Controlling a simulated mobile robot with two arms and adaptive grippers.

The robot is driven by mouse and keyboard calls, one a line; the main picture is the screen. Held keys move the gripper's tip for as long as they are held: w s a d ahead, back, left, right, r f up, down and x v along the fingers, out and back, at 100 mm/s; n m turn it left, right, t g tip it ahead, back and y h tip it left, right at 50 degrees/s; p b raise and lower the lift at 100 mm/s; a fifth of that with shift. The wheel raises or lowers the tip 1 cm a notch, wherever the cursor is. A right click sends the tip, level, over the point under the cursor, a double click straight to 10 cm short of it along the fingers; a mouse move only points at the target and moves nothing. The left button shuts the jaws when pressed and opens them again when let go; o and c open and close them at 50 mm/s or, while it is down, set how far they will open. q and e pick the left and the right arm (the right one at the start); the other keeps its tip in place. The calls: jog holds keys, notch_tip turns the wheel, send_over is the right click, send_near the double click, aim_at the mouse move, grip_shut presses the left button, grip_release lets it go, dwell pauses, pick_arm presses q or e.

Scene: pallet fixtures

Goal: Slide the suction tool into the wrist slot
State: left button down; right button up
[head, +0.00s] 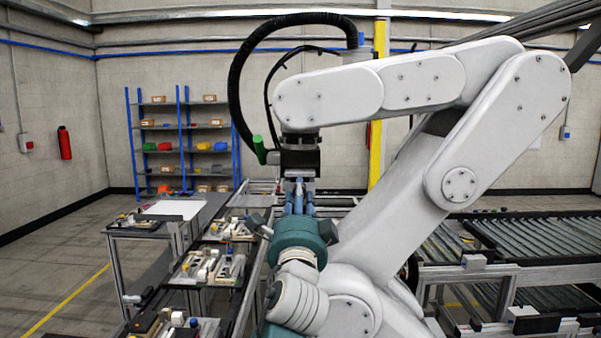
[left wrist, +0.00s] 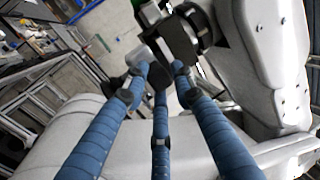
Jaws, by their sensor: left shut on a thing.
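My left gripper (head: 299,186), with blue fingers and a teal wrist, points up under the wrist of a large white robot arm (head: 455,80). The fingers are shut on a small grey and black piece, which I take to be the suction tool (head: 299,172). In the left wrist view the fingertips (left wrist: 157,80) close around its grey part (left wrist: 143,59). The black wrist mount (head: 300,140) is right above the tool; I cannot tell whether the tool sits in the slot. The slot itself is hidden. My right gripper is not in view.
A green-ended fitting (head: 261,149) and a black hose (head: 236,85) hang left of the white arm's wrist. Fixture pallets (head: 208,267) stand on the line at left. A roller conveyor (head: 535,240) is at right. Blue shelves (head: 183,140) stand far back.

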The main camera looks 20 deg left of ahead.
pick_arm(q)
jog(key=shift+r, duration=0.1)
jog(key=shift+w+a, duration=0.2)
jog(key=shift+w, duration=0.5)
jog(key=shift+w, duration=0.15)
jog(key=shift+w+a, duration=0.2)
jog(key=shift+w, duration=0.3)
jog(key=shift+w, duration=0.1)
dwell(0.4)
jog(key=shift+w+a, duration=0.15)
jog(key=shift+w, duration=0.35)
